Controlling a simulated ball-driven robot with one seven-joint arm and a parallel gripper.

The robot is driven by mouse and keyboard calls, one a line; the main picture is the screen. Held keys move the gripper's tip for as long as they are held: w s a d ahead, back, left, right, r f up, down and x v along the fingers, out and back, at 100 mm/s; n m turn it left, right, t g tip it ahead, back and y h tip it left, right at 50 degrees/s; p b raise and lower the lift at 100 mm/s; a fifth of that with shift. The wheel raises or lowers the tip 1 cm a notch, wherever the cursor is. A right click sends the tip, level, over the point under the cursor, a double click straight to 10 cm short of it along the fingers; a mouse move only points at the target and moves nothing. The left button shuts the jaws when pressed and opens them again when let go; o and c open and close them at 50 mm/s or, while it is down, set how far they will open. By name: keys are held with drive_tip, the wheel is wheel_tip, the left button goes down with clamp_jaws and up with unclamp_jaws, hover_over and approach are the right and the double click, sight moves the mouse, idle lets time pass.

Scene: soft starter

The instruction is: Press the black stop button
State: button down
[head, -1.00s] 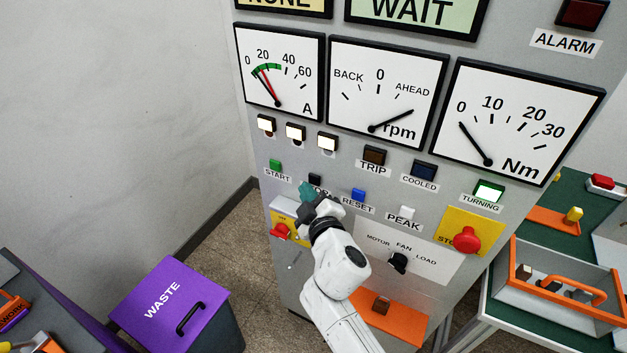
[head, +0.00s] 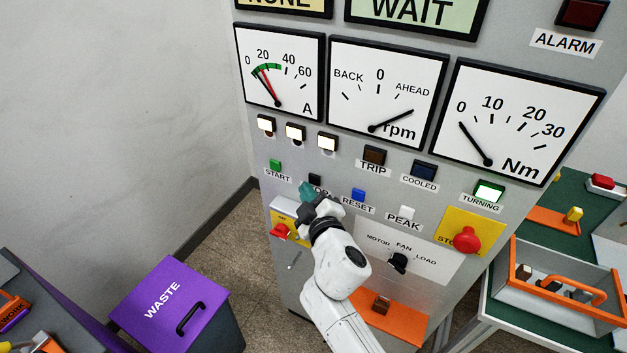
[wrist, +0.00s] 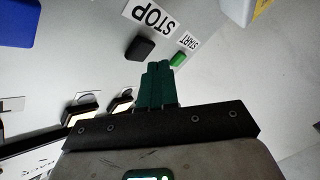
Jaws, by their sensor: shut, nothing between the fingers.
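The black stop button (head: 315,180) is a small square on the grey panel. Its STOP label is partly hidden behind my gripper in the head view. In the wrist view the black button (wrist: 140,48) sits beside its STOP label (wrist: 152,14), with the green start button (wrist: 178,59) close by. My gripper (head: 306,189) has teal fingers, shut and empty, just lower left of the stop button in the head view. In the wrist view the fingertips (wrist: 159,66) point between the black and green buttons. I cannot tell whether they touch the panel.
The blue reset button (head: 358,195) and white peak button (head: 406,213) lie to the right. A red button (head: 279,231) is below left, and a large red stop mushroom (head: 467,239) on yellow is far right. The TURNING lamp (head: 488,191) is lit green.

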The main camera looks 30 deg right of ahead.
drive_tip(key=shift+w+d, duration=0.1)
drive_tip(key=shift+d, duration=0.05)
drive_tip(key=shift+w+d, duration=0.15)
drive_tip(key=shift+d, duration=0.05)
drive_tip(key=shift+w+d, duration=0.25)
drive_tip(key=shift+d, duration=0.1)
idle(1.1)
drive_tip(key=shift+s+a, duration=0.55)
drive_tip(key=shift+a, duration=0.15)
drive_tip(key=shift+s+a+b, duration=0.7)
drive_tip(key=shift+s+a, duration=0.05)
drive_tip(key=shift+a, duration=0.3)
drive_tip(key=shift+s+a+b, duration=0.7)
drive_tip(key=shift+a, duration=0.3)
